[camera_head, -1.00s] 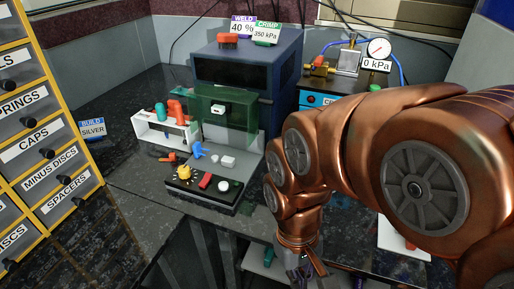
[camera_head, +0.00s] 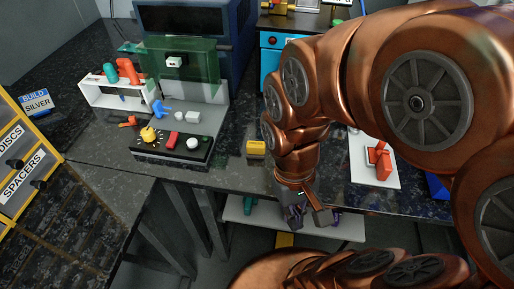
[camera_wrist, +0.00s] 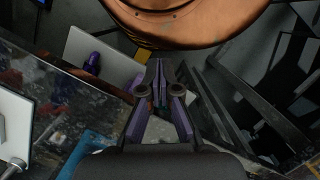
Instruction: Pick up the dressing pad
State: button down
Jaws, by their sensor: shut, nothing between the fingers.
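I cannot make out a dressing pad for certain in either view. My gripper (camera_head: 308,222) points down past the front edge of the workbench, above a pale low shelf (camera_head: 348,230). Its two purple-lined fingers (camera_wrist: 160,75) are shut together with nothing held. In the wrist view a pale patch shows behind the fingers, but I cannot tell what it is. A purple object (camera_wrist: 93,62) lies on a pale surface left of the fingers. My arm hides part of the bench.
The black control box (camera_head: 172,147) with a yellow knob and the yellow block (camera_head: 256,148) sit on the dark bench (camera_head: 238,180). A red-handled tool (camera_head: 380,162) stands on a white plate (camera_head: 360,178) to the right. A labelled drawer cabinet (camera_head: 38,160) is at left.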

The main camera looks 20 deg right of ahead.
aim_at(255, 149)
jog(key=u, duration=0.5)
jog(key=k, duration=1.2)
jog(key=u, duration=0.55)
jog(key=i, duration=0.45)
jog(key=u, duration=0.25)
